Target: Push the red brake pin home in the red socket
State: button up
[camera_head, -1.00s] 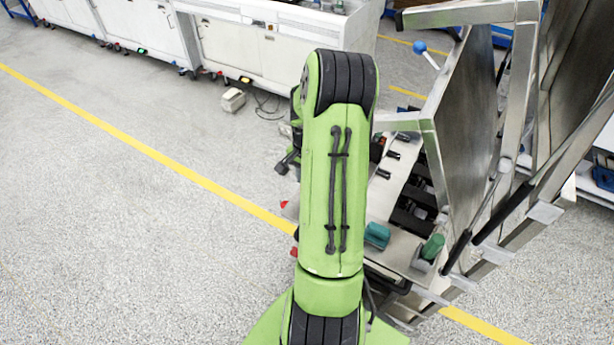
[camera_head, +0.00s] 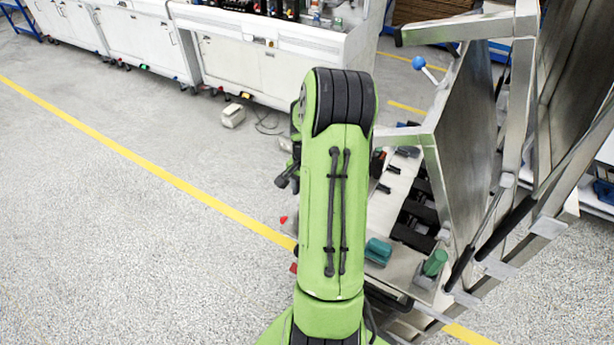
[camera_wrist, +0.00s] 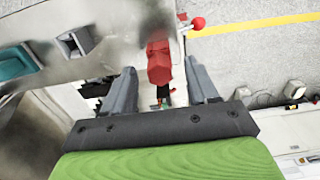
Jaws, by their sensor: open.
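A red pin (camera_wrist: 158,64) with a thick faceted head shows in the wrist view, at the edge of a pale metal panel. My gripper (camera_wrist: 160,70) is open, with one grey finger on each side of the red pin, apart from it in the picture. I cannot tell whether the fingertips are level with the pin's head or short of it. The red socket cannot be made out, and how deep the pin sits is hidden. In the head view my green arm hides my gripper; small red parts (camera_head: 294,267) show just left of the arm.
A red ball-ended lever (camera_wrist: 197,23) stands close to the pin. Tilted metal panels (camera_head: 468,150) rise at right. Open floor lies at left.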

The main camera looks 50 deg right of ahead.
notch_tip(320, 180, up, 14)
jog(key=shift+r+p, duration=0.15)
jog(key=shift+p, duration=0.3)
